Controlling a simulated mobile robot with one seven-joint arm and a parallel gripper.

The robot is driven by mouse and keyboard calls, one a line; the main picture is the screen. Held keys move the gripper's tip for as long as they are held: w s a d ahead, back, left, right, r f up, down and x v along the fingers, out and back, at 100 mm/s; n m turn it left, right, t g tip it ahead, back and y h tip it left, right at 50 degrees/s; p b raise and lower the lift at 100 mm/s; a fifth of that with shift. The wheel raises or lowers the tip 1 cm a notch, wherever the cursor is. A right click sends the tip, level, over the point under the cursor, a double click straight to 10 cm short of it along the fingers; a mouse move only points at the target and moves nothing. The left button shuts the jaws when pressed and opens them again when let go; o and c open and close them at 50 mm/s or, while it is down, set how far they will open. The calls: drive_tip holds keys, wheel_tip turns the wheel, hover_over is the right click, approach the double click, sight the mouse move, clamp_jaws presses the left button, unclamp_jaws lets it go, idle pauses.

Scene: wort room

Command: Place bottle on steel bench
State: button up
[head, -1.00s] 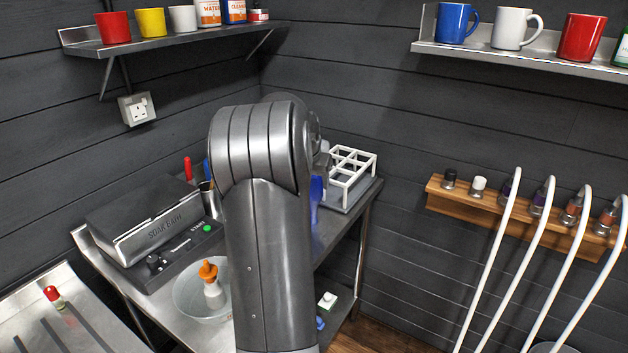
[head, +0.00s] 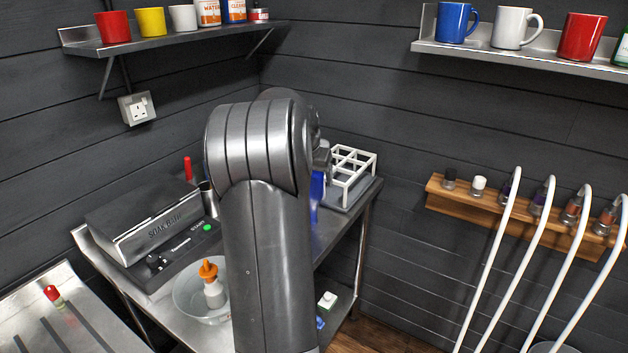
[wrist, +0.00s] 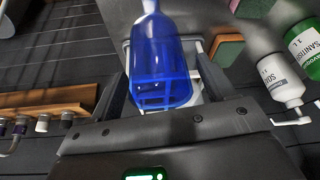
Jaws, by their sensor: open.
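A blue see-through bottle (wrist: 160,62) stands out in the wrist view, between the two fingers of my open gripper (wrist: 160,88). I cannot tell whether either finger touches it. In the head view, only a strip of the blue bottle (head: 318,188) shows beside my arm, which hides my fingers there.
A bowl (head: 190,300) holding an orange-topped bottle (head: 212,290) sits on the bench's near part. A lower shelf holds a small white-and-green item (head: 327,300). A wooden holder (head: 480,205) and white hoses (head: 535,245) are at right. Another steel surface (head: 30,320) is at left.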

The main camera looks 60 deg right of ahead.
drive_tip(key=w+v, duration=0.1)
drive_tip(key=v, duration=0.9)
drive_tip(key=w+a+r+n+t+y, duration=0.15)
drive_tip(key=a+n, duration=0.25)
drive_tip(key=a, duration=1.1)
drive_tip(key=w+a+r+n+t+y, duration=0.15)
drive_tip(key=a+n, duration=0.25)
drive_tip(key=a, duration=1.2)
drive_tip(key=s+a+f+n, duration=0.2)
drive_tip(key=s+a, duration=0.1)
drive_tip(key=a, duration=0.4)
drive_tip(key=s+a+f+n+t+y, duration=0.1)
drive_tip(key=s+a+f+n, duration=0.1)
drive_tip(key=a, duration=0.5)
drive_tip(key=s+a+f+n, duration=0.3)
drive_tip(key=s+a, duration=0.3)
drive_tip(key=a, duration=0.1)
drive_tip(key=shift+s+t, duration=0.2)
drive_tip(key=shift+t, duration=0.1)
